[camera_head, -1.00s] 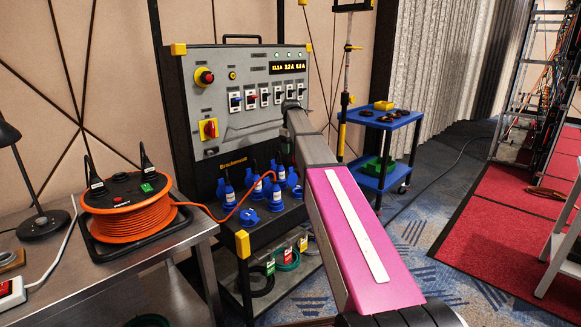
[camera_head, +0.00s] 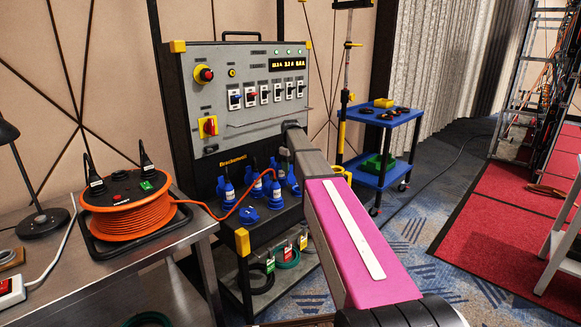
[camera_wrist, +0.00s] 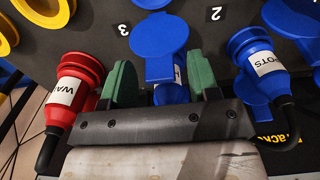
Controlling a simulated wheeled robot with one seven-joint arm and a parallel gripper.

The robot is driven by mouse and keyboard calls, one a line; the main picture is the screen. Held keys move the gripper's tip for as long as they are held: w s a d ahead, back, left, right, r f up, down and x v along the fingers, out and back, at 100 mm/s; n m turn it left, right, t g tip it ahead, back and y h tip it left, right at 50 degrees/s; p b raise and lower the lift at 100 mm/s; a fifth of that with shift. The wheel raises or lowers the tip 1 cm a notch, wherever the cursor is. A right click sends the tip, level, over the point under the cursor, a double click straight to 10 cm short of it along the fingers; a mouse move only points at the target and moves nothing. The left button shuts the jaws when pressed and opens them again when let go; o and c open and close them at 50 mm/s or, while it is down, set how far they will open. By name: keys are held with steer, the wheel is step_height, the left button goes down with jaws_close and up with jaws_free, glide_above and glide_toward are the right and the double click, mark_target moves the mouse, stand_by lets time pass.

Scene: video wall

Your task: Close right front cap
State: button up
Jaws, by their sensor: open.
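In the wrist view, my gripper (camera_wrist: 158,84) is open, with one green finger on each side of a blue round cap (camera_wrist: 160,36) with a tab. A blue part with a white label lies between the fingers; whether they touch it is unclear. A red plug (camera_wrist: 76,85) is left of the fingers. A blue plug (camera_wrist: 264,62) with a white label is at right. In the head view, several blue plugs and caps sit on the sloped lower face of the power box (camera_head: 222,155). My arm hides the gripper and the box's right front sockets there.
An orange cable reel (camera_head: 128,215) stands on the metal table (camera_head: 90,285) at left, its orange cable running to the box. A blue trolley (camera_head: 385,115) stands behind at right. Carpet at right is mostly clear.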

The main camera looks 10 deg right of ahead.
jaws_close()
steer(key=shift+s, duration=0.1)
